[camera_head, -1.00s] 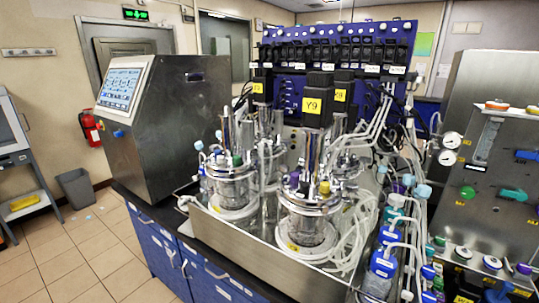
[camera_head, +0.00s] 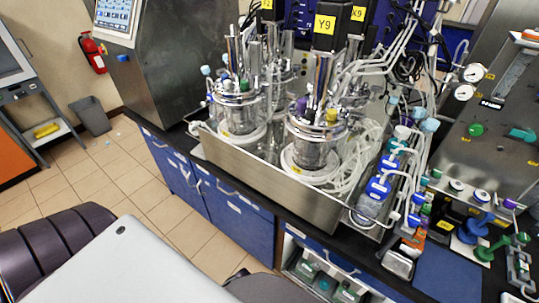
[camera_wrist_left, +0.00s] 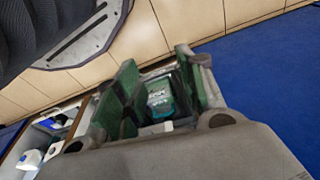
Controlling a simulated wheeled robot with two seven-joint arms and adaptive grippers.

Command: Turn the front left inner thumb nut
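Two glass bioreactor vessels stand at the front of a steel tray (camera_head: 270,185). The left one (camera_head: 239,112) has a round metal headplate with tubes and a green cap. The right one (camera_head: 312,152) has a yellow cap and a purple cap on top. The thumb nuts on the headplates are too small to tell apart. My left gripper (camera_wrist_left: 158,88) shows in the left wrist view with its green-padded fingers apart and nothing between them. It points toward the blue cabinet fronts and floor, away from the vessels. My right gripper is not in view.
The steel control cabinet (camera_head: 170,60) stands left of the vessels. Blue-capped bottles (camera_head: 378,188) and white tubing (camera_head: 350,165) crowd the right side. Open shelving (camera_head: 325,272) lies below the bench's front edge. The tiled floor (camera_head: 120,170) is clear at left.

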